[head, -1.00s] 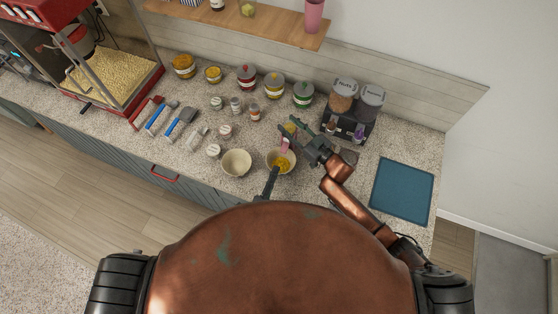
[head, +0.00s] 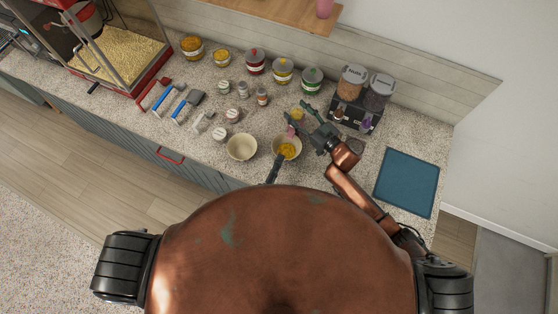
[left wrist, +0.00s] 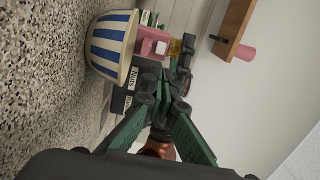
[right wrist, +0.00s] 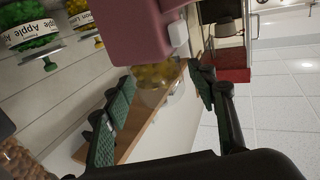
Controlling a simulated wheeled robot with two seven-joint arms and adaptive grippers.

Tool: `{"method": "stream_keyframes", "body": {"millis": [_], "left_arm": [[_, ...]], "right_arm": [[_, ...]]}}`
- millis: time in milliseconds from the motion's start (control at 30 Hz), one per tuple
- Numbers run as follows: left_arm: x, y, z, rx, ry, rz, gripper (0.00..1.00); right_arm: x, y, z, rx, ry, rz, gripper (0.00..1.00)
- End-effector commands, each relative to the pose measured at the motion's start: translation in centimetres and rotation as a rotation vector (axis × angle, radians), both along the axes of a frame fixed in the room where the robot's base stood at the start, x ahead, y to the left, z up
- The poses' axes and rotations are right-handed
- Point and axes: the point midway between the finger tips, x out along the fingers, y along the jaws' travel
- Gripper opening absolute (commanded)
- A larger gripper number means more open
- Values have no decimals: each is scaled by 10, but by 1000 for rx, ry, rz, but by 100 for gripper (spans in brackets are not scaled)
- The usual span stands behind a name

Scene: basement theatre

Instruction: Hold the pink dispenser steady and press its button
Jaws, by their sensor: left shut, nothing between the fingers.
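A cream bowl (head: 242,147) stands left of the dispenser. A double nut dispenser (head: 357,119) stands right of it, with a blue mat (head: 407,183) beyond. Lidded jars (head: 283,72) line the wall. Small shakers (head: 262,97) stand to the left. A shelf (head: 270,12) hangs above.

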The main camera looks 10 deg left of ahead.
Motion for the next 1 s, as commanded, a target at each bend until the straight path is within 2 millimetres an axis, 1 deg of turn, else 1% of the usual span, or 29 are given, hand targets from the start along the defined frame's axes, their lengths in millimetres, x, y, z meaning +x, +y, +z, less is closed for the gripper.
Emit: {"method": "stream_keyframes", "body": {"millis": [300, 433, 567, 800, 1000], "left_arm": [[0, 0, 0, 0, 0, 0, 0], [0, 0, 0, 0, 0, 0, 0], [0, 0, 0, 0, 0, 0, 0], [0, 0, 0, 0, 0, 0, 0], [0, 0, 0, 0, 0, 0, 0]], "right_arm": [[0, 0, 2, 3, -3, 1, 57], [-6, -7, 1, 1, -1, 0, 57], [-20, -22, 0, 0, 0, 0, 57], [-54, -60, 1, 1, -1, 0, 57], [-73, -81, 1, 1, -1, 0, 57]]}}
